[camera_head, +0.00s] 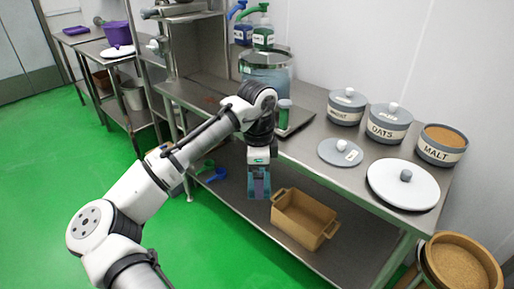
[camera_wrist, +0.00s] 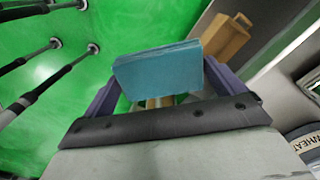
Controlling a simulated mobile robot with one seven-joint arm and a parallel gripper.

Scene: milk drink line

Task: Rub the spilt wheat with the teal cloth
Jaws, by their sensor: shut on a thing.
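My gripper (camera_head: 259,188) points down in front of the steel table's front edge, below the level of its top. In the wrist view my gripper (camera_wrist: 152,62) has its two purple fingers closed on the folded teal cloth (camera_wrist: 160,72). The teal cloth (camera_head: 259,195) also shows in the head view, hanging between the fingers, clear of the tabletop. A faint brownish patch (camera_head: 210,100) lies on the tabletop left of my forearm; I cannot tell whether it is the spilt wheat.
The steel table (camera_head: 310,150) carries a wheat canister (camera_head: 345,108), an oats canister (camera_head: 388,125), an open malt canister (camera_head: 441,148), a grey lid (camera_head: 340,153) and a large white lid (camera_head: 402,188). A brown crate (camera_head: 304,220) stands on the lower shelf. Green floor (camera_head: 50,180) is free at left.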

